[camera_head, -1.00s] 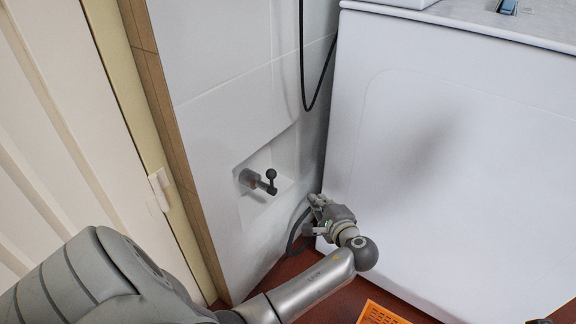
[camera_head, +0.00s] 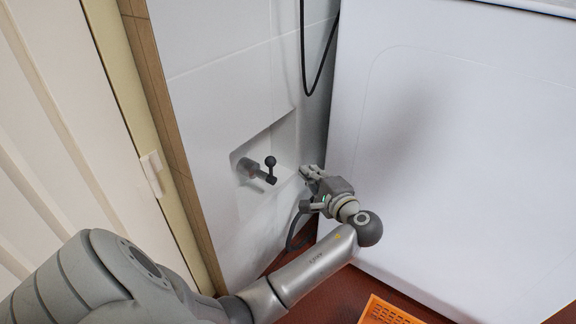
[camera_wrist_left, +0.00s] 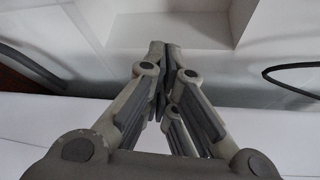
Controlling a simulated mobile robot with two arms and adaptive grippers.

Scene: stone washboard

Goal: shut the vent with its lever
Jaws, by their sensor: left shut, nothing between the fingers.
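My left gripper (camera_head: 306,172) is shut and empty. It is to the right of the lever in the head view, close to the recess edge and apart from the lever. In the left wrist view the shut fingertips (camera_wrist_left: 165,47) point at the lower edge of the recess (camera_wrist_left: 172,30); the lever is out of that view. My right gripper is not in view.
A large white appliance (camera_head: 450,150) stands close to the right of my left gripper. A black hose (camera_head: 304,60) hangs on the wall above and another loops near the floor. A cream door (camera_head: 60,130) is at left.

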